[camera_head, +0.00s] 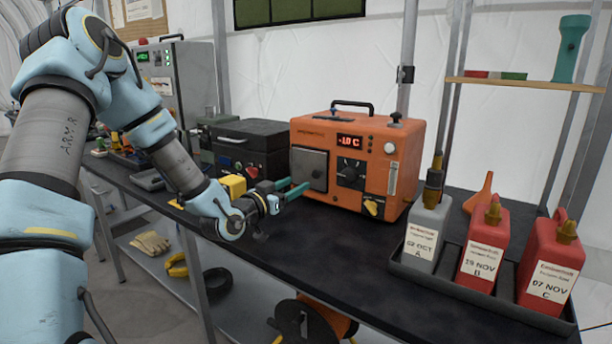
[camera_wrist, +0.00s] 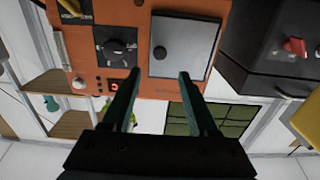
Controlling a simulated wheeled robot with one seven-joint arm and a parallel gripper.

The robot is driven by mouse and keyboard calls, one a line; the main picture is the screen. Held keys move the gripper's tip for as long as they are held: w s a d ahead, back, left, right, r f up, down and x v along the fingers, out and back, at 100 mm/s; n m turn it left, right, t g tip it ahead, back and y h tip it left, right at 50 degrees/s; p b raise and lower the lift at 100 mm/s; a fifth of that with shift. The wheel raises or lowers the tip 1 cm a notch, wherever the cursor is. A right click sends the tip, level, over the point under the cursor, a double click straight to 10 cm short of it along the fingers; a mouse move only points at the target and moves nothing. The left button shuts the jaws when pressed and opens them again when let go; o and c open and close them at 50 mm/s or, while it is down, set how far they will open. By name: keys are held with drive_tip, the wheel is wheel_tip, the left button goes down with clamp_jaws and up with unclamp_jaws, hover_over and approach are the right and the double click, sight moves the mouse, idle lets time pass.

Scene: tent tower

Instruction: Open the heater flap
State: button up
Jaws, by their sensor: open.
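The orange heater (camera_head: 358,160) stands on the black bench with its front towards me. Its grey square flap (camera_head: 309,168) is on the left of the front and looks closed. In the wrist view, which is upside down, the flap (camera_wrist: 187,40) is a grey plate with a round dark knob (camera_wrist: 160,53). My gripper (camera_head: 296,187) is in front of the flap, its green fingers pointing towards it. In the wrist view the fingers (camera_wrist: 157,77) are apart, with nothing between them. The knob lies beyond the fingertips, roughly between them; the exact gap is hard to tell.
The heater's black dial (camera_head: 350,173) is right of the flap. A dark case (camera_head: 252,146) stands close on the left. A tray (camera_head: 478,294) with a grey and two red bottles is at the right. The bench (camera_head: 335,238) is clear in front of the heater.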

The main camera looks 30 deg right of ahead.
sight(315, 174)
drive_tip(key=p+x, duration=0.2)
drive_tip(key=x, duration=0.7)
drive_tip(key=shift+w+d+f, duration=0.1)
drive_tip(key=shift+d, duration=0.1)
clamp_jaws()
idle(1.1)
